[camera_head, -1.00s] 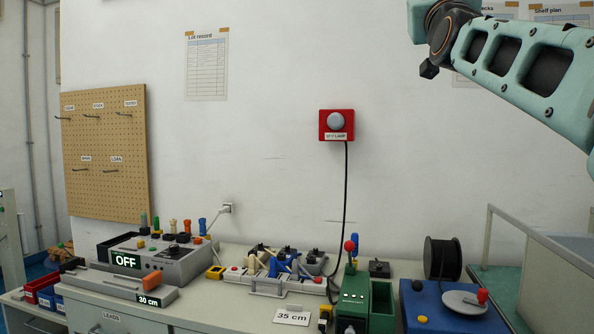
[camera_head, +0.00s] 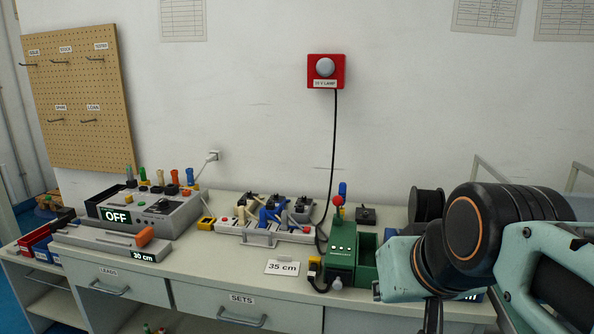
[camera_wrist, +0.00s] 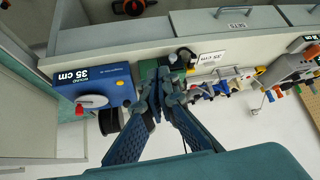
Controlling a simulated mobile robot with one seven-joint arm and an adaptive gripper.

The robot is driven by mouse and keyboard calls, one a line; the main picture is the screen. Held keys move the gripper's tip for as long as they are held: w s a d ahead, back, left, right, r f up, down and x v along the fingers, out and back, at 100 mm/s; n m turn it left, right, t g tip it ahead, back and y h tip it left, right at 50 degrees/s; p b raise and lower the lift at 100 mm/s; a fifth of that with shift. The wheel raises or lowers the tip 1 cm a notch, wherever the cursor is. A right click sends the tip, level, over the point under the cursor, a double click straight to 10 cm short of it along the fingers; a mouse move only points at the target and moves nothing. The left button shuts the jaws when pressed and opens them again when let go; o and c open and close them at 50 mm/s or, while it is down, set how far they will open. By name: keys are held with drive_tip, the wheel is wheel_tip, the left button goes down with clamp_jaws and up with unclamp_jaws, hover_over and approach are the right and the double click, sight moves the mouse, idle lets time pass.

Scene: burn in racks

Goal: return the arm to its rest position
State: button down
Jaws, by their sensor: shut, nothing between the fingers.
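My arm reaches in from the right edge of the head view, and its wrist is in front of the right part of the bench (camera_head: 390,262). My gripper (camera_head: 433,318) is partly cut off by the lower edge there. In the wrist view my gripper (camera_wrist: 163,82) points at the bench front, its dark fingers together with nothing between them. It appears apart from the bench and the things on it. The wrist hides much of the blue box in the head view; the wrist view shows that blue box (camera_wrist: 118,90) beside the fingers.
A green box (camera_head: 341,250) with a red-knobbed lever stands left of my wrist. A rack with several connectors (camera_head: 265,232), a grey unit reading OFF (camera_head: 160,215) and a black spool (camera_head: 424,204) also stand on the bench.

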drive_tip(key=s+f+g+p, duration=0.2)
drive_tip(key=s+f, duration=0.2)
drive_tip(key=s, duration=0.3)
wheel_tip(320, 180, up, 25)
drive_tip(key=p, duration=2.5)
drive_tip(key=shift+w+d+h, duration=0.15)
drive_tip(key=shift+w+h, duration=0.15)
drive_tip(key=shift+w, duration=0.05)
drive_tip(key=shift+f, duration=0.1)
